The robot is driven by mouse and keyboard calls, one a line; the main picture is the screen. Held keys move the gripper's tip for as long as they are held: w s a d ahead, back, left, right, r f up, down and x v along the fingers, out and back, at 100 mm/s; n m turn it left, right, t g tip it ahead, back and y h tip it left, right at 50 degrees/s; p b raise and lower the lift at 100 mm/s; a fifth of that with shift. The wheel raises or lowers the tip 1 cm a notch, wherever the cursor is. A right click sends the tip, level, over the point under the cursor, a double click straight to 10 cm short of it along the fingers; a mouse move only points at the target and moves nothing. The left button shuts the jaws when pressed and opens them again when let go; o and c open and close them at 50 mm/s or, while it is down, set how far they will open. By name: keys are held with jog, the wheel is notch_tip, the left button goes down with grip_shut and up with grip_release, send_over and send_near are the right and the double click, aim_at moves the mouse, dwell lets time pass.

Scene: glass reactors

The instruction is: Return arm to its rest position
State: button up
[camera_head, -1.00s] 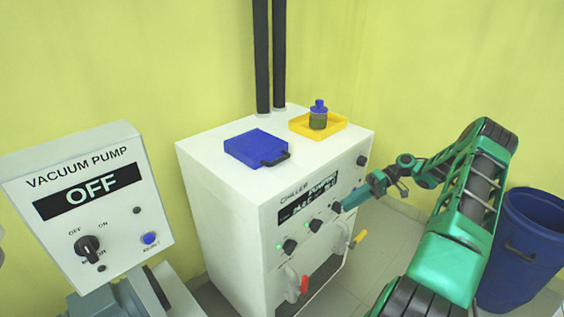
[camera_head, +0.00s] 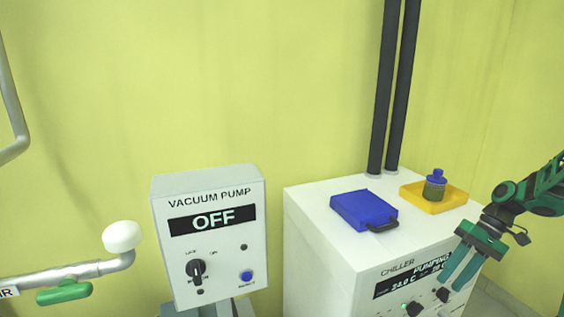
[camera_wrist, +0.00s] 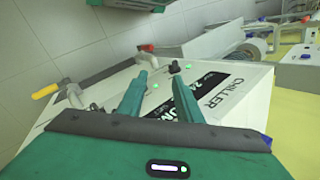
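My gripper (camera_head: 455,280) is in front of the right part of the white chiller's (camera_head: 310,215) front panel, with its teal fingers pointing down and left. In the wrist view my gripper (camera_wrist: 160,80) has its two fingers apart with nothing held between them. The chiller panel, its dark display (camera_wrist: 215,85) and a black knob (camera_wrist: 174,67) lie beyond the fingertips. In the head view the display (camera_head: 400,283) reads pumping and about 24.0 C, partly covered by my gripper. I cannot tell whether a fingertip touches the panel.
A blue case (camera_head: 362,210) and a yellow tray (camera_head: 455,196) holding a blue-capped bottle (camera_head: 435,187) are on the chiller top. Two black pipes (camera_head: 385,90) rise behind. The vacuum pump box (camera_head: 210,240), reading OFF, stands left. A yellow-handled valve (camera_wrist: 46,91) shows in the wrist view.

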jog(key=s+a+r+m+h, duration=0.3)
jog(key=s+a+r+h, duration=0.15)
jog(key=s+r, duration=0.6)
jog(key=s+a+m+t+h, duration=0.1)
jog(key=s+a+m+t, duration=0.1)
jog(key=s, duration=1.3)
jog(key=shift+s+h, duration=0.2)
jog(key=shift+h, duration=0.15)
